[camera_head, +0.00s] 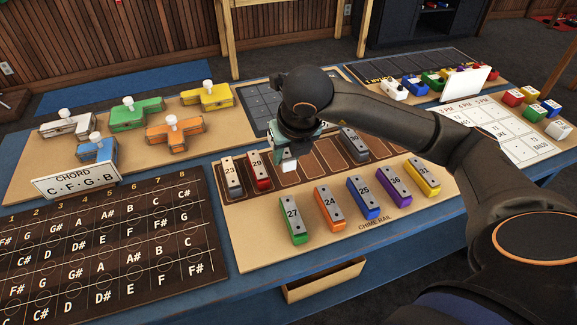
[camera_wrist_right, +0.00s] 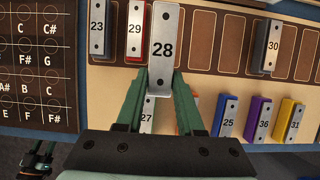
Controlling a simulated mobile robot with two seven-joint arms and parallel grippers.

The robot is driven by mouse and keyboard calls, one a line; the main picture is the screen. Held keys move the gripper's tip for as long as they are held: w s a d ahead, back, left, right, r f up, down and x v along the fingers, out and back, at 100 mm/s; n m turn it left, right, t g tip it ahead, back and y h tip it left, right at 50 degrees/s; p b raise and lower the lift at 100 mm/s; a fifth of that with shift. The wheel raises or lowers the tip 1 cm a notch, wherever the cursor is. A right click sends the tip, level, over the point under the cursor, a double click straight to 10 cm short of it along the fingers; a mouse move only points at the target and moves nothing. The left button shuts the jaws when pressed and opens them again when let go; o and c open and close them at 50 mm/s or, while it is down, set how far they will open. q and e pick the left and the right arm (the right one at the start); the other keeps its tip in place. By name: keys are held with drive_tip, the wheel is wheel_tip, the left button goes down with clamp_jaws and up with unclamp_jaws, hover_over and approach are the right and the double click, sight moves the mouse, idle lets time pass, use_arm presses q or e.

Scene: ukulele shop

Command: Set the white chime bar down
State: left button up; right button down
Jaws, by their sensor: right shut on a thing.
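The white chime bar, marked 28, shows its pale end in the head view (camera_head: 289,165) and its numbered top in the wrist view (camera_wrist_right: 165,22). My right gripper (camera_head: 293,147) is shut on the near end of it, with teal fingers on both sides in the wrist view (camera_wrist_right: 162,86). The bar is held over the chime rail board (camera_head: 262,243), just right of the red bar 29 (camera_head: 258,171). The gripper hides part of the bar in the head view, and I cannot tell its exact height.
Bar 23 (camera_head: 231,176) and grey bar 30 (camera_head: 354,143) lie in brown slots, with empty slots (camera_head: 329,157) between. In front are green 27 (camera_head: 292,220), orange 24 (camera_head: 330,209), blue 25 (camera_head: 363,198), purple 36 (camera_head: 393,188) and yellow 31 (camera_head: 422,177).

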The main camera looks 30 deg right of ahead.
hover_over(289, 177)
drive_tip(key=f, duration=0.5)
drive_tip(key=shift+s+a+f, duration=0.1)
drive_tip(key=shift+s+a, duration=0.1)
drive_tip(key=shift+s, duration=0.05)
drive_tip(key=shift+w+d+f, duration=0.1)
drive_tip(key=shift+w+f, duration=0.05)
drive_tip(key=shift+f, duration=0.8)
drive_tip(key=shift+w+d+f, duration=0.1)
drive_tip(key=shift+f, duration=0.8)
drive_tip(key=shift+f, duration=0.2)
drive_tip(key=c, duration=0.5)
unclamp_jaws()
drive_tip(key=shift+r, duration=0.1)
drive_tip(key=shift+c, duration=0.2)
drive_tip(key=shift+r, duration=0.35)
drive_tip(key=v, duration=1.1)
drive_tip(key=shift+s+r, duration=0.2)
drive_tip(key=shift+r, duration=0.1)
